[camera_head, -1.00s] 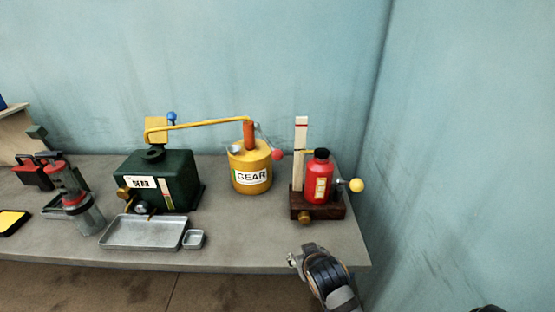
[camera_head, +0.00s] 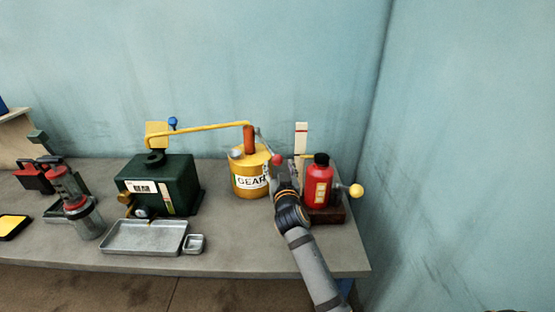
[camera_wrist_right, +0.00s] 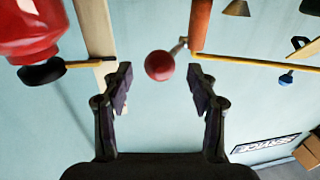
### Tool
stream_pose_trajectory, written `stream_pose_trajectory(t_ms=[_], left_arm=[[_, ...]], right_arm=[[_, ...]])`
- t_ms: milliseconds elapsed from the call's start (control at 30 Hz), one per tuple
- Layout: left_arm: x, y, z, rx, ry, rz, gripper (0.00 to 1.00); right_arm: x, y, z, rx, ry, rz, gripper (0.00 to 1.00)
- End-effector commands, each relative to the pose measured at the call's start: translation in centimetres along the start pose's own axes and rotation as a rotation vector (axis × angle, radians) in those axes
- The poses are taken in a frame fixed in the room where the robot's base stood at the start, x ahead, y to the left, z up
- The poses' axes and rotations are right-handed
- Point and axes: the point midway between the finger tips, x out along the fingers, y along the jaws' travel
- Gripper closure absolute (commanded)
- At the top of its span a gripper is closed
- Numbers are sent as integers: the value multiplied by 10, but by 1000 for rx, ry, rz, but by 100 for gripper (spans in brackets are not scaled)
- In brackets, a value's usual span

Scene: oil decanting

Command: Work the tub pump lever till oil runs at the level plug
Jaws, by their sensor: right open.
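The yellow tub pump (camera_head: 249,186), labelled GEAR, stands on the bench with an orange pump cylinder (camera_head: 249,139) on top. Its lever ends in a red ball knob (camera_head: 277,159). The red knob also shows in the right wrist view (camera_wrist_right: 159,65), ahead of and between the spread fingers, apart from both. My right gripper (camera_head: 275,177) is open and empty just in front of the knob. A yellow pipe (camera_head: 200,127) runs from the pump to the dark green gear housing (camera_head: 160,182). Brass and grey fittings show on the housing's front; no running oil is visible. My left gripper is out of view.
A red bottle (camera_head: 318,187) on a dark wooden stand, with a yellow ball handle (camera_head: 356,190), is close right of my right arm. A metal tray (camera_head: 145,251) and a small dish (camera_head: 194,250) lie before the housing. A red-topped cylinder (camera_head: 88,222) stands left.

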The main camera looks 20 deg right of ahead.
Motion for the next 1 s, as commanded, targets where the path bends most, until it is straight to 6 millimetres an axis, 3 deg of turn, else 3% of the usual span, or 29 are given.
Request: stream_pose_trajectory(t_ms=[200, 567, 1000], left_arm=[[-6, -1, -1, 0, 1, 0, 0], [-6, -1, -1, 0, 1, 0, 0], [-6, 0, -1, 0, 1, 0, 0]], right_arm=[[32, 0, -1, 0, 0, 0, 41], [38, 0, 0, 1, -1, 0, 42], [37, 0, 1, 1, -1, 0, 100]])
